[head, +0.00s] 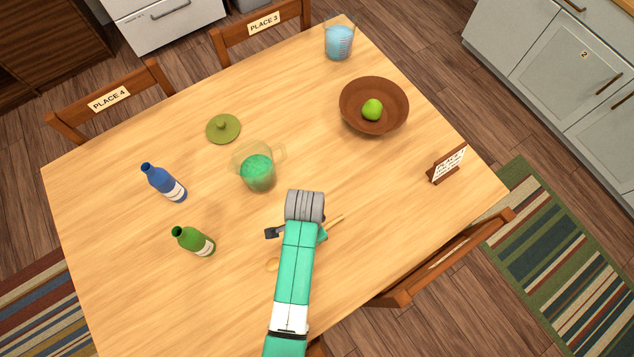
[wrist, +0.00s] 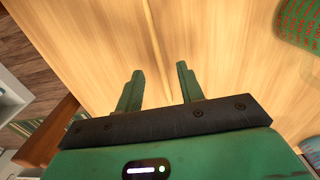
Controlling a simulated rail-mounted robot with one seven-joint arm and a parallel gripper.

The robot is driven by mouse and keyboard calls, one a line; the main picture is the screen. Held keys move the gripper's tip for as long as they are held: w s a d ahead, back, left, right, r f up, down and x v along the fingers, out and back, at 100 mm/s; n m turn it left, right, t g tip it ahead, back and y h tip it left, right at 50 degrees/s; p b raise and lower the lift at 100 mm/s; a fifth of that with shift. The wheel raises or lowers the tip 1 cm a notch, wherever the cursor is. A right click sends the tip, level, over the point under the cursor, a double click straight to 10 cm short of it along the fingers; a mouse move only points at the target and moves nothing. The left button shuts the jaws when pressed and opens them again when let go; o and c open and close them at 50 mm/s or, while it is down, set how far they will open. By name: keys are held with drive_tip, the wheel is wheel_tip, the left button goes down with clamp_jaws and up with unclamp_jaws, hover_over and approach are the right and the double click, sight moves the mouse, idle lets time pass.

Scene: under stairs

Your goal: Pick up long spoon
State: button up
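A long wooden spoon lies on the table in the head view. Its round bowl (head: 272,265) shows left of my arm and its thin handle end (head: 335,221) shows to the right. My arm hides the middle of it. In the wrist view my gripper (wrist: 162,80) is open, with two green fingers apart and pointing at the tabletop.
A small dark piece (head: 273,232) shows left of my arm; I cannot tell what it is. A green bottle (head: 195,241), a blue bottle (head: 164,182) and a pitcher (head: 257,172) stand nearby. A brown bowl (head: 350,108) holds a green fruit (head: 372,109). The table's right front is clear.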

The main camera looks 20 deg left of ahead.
drive_tip(key=f, duration=0.6)
drive_tip(key=shift+s+d+f+b, duration=0.1)
drive_tip(key=shift+s+f+b, duration=0.15)
drive_tip(key=shift+s+b, duration=0.15)
drive_tip(key=shift+w+f, duration=0.1)
drive_tip(key=shift+f, duration=0.4)
clamp_jaws()
